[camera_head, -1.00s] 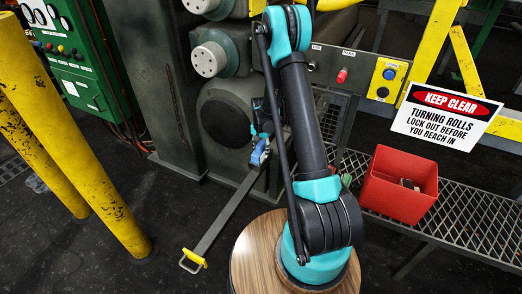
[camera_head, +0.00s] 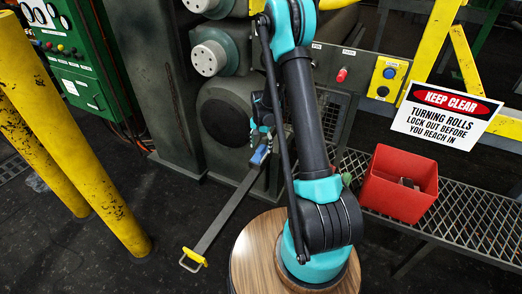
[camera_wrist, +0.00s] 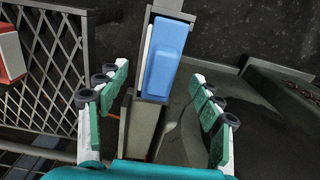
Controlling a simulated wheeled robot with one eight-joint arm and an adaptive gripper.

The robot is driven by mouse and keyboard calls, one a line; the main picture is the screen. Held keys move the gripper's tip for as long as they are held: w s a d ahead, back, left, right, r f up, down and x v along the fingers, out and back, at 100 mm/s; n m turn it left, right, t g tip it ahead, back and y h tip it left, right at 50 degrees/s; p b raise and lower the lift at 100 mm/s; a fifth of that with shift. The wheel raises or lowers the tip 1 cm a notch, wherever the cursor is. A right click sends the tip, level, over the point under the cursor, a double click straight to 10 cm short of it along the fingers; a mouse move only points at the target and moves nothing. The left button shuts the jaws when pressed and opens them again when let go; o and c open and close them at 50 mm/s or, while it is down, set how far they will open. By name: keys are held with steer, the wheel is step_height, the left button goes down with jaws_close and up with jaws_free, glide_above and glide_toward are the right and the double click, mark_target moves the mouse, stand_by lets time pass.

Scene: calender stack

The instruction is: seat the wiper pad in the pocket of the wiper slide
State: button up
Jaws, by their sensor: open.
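The blue wiper pad (camera_wrist: 166,65) lies at the head of the wiper slide, between dark side walls, with a pale strip along its left side. It looks slightly skewed; I cannot tell whether it is fully down in the pocket. It also shows in the head view (camera_head: 259,155). The wiper slide (camera_head: 222,222) is a long grey bar with a yellow-gripped handle at its near end. My gripper (camera_wrist: 161,77) is open, with green-padded fingers on either side of the pad's near end and clear gaps to both. It also shows in the head view (camera_head: 262,132), just above the pad.
A grey block (camera_wrist: 143,130) stands at the pad's near end, between my fingers. The roll stand (camera_head: 222,113) rises behind the slide. A red bin (camera_head: 400,190) sits on a mesh shelf (camera_head: 470,215) at right. Yellow posts (camera_head: 80,150) stand at left. Floor beside the slide is clear.

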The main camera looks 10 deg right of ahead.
step_height(320, 180, up, 9)
stand_by(0.3)
stand_by(0.4)
steer(key=s+d+r+n+t, duration=0.25)
steer(key=s+r, duration=0.65)
steer(key=s, duration=0.5)
steer(key=s+d+n+t, duration=0.1)
steer(key=s+n, duration=0.3)
steer(key=s, duration=1.2)
steer(key=shift+s+d+n+t, duration=0.2)
steer(key=shift+d+n+t, duration=0.15)
steer(key=shift+f, duration=0.1)
steer(key=shift+c, duration=0.3)
